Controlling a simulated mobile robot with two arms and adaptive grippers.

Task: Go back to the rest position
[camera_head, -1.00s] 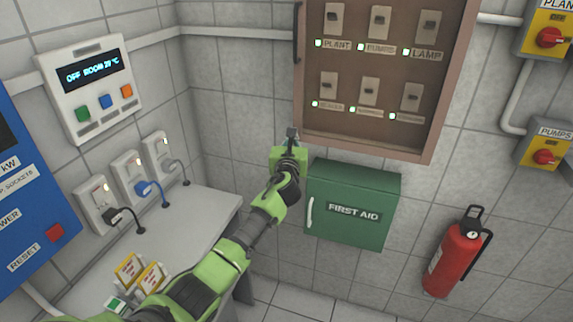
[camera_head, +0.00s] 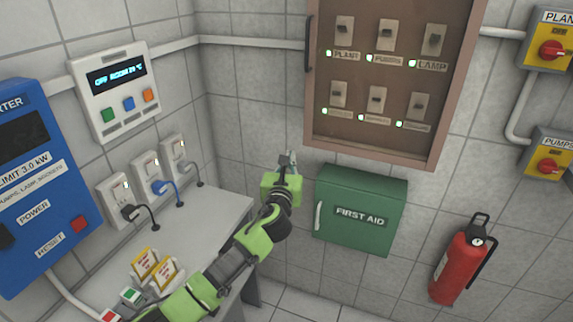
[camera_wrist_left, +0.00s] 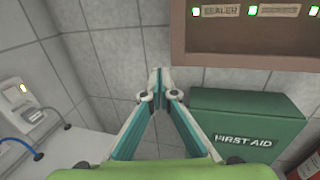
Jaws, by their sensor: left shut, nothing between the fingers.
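My left gripper (camera_head: 289,160) is shut and empty, held in the air in front of the tiled wall, below and left of the breaker panel (camera_head: 370,146). It lies to the upper left of the green first aid box (camera_head: 362,208) in the head view. In the left wrist view its two fingers (camera_wrist_left: 158,76) meet at the tips, with only wall tiles behind them. The left arm reaches in from the bottom left, over the grey bench. My right gripper is out of view.
Blue power box (camera_head: 38,185), white thermostat panel (camera_head: 118,100) and plugged sockets line the left wall. Yellow card holders stand on the grey bench (camera_head: 215,215). A red extinguisher (camera_head: 458,265) and yellow switch boxes (camera_head: 548,155) are at right. Open air surrounds the gripper.

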